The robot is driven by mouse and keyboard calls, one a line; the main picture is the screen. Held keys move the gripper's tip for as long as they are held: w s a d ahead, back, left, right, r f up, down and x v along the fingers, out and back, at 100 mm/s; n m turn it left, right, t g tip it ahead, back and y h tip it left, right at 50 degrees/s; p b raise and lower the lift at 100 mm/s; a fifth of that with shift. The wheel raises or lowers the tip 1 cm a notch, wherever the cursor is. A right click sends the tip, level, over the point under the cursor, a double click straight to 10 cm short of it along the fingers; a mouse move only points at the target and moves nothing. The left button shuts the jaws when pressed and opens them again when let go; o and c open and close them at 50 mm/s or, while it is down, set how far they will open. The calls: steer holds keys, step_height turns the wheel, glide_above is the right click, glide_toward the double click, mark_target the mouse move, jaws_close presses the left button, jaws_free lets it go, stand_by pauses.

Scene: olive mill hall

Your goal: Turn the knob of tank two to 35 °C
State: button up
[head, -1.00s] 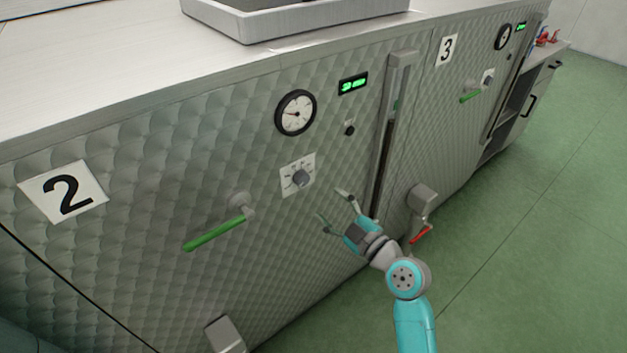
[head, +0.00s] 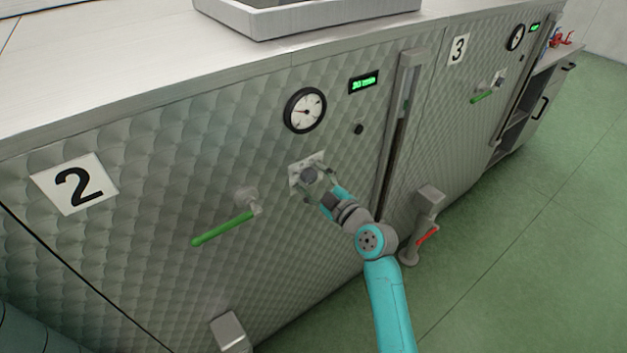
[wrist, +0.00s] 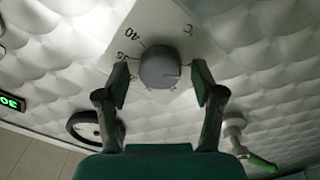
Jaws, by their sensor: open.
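The grey round knob (head: 309,175) of tank two sits on a white dial plate (head: 318,156) below the gauge, right of the "2" sign (head: 75,184). In the wrist view the knob (wrist: 160,67) lies between the two fingers, and the dial plate (wrist: 152,25) shows "40" and "°C"; the other marks are partly hidden. My gripper (head: 317,186) is at the knob; it also shows in the wrist view (wrist: 160,85). Its fingers stand open on both sides of the knob, with a gap visible at each side. The knob's setting cannot be read clearly.
A green-handled valve (head: 224,228) is left of the knob. A round gauge (head: 305,110) and a green display (head: 363,83) are above. A vertical sight tube (head: 398,140) and a red-handled tap (head: 427,236) are to the right. Green floor is free at right.

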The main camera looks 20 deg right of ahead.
steer(key=c, duration=1.1)
steer(key=shift+c, duration=0.2)
